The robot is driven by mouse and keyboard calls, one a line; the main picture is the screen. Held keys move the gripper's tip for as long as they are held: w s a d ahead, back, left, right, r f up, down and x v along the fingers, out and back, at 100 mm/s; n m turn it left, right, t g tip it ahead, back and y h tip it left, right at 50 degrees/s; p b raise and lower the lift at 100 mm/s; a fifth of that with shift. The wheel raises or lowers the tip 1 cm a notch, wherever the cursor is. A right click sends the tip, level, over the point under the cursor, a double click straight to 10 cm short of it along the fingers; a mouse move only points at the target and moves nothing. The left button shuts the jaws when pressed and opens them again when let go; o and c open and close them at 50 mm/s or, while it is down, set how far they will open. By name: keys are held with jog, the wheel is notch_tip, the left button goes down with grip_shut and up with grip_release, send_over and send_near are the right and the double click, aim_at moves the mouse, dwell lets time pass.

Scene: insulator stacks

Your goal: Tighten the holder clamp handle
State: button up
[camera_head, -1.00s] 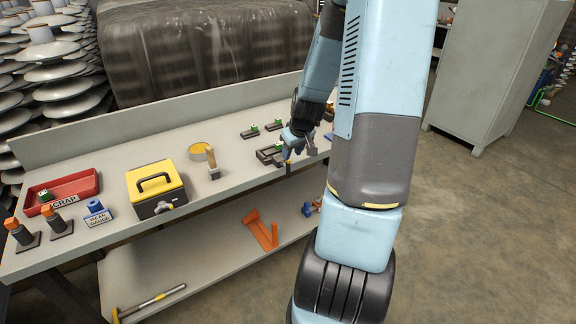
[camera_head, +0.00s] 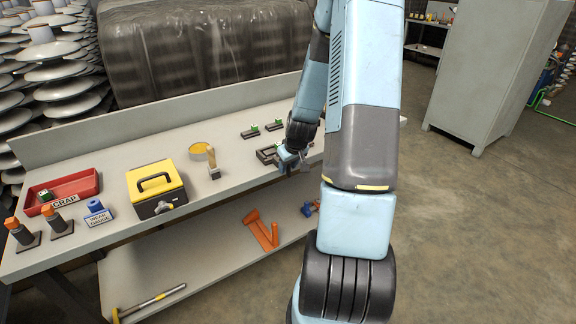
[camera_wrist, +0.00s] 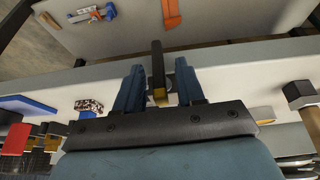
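The holder (camera_head: 267,154) is a dark frame on the bench near its front edge, partly hidden behind my gripper (camera_head: 286,163) in the head view. In the wrist view, a dark upright bar with a brass-coloured end, which looks like the clamp handle (camera_wrist: 157,68), stands between the two blue fingers of my gripper (camera_wrist: 157,88). The fingers are apart, with a visible gap on each side of the bar. I cannot tell whether either finger touches it. A grey round part shows beside the right finger.
The bench (camera_head: 110,145) also carries a yellow toolbox (camera_head: 155,190), a red scrap tray (camera_head: 62,192), a blue wear gauge (camera_head: 97,213), a wooden-handled tool (camera_head: 212,163) and a yellow tin (camera_head: 199,151). An orange bracket (camera_head: 262,231) and a hammer (camera_head: 150,301) lie on the lower shelf.

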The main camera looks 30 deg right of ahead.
jog(key=shift+c, duration=0.3)
grip_shut()
jog(key=shift+d+m+y, duration=0.2)
jog(key=shift+d+y, duration=0.05)
jog(key=shift+y, duration=0.65)
jog(key=shift+d+m+y, duration=0.2)
jog(key=shift+y, duration=0.7)
jog(key=shift+d+f+m+t+y, duration=0.3)
jog(key=shift+m+y, duration=0.35)
jog(key=shift+y, duration=1.55)
jog(key=shift+d+f+m+t+y, duration=0.15)
jog(key=shift+f+m+t+y, duration=0.35)
jog(key=shift+y, duration=1.7)
jog(key=shift+d+f+m+t+y, duration=0.2)
jog(key=shift+m+y, duration=0.55)
jog(key=shift+y, duration=1.45)
jog(key=shift+f, duration=0.1)
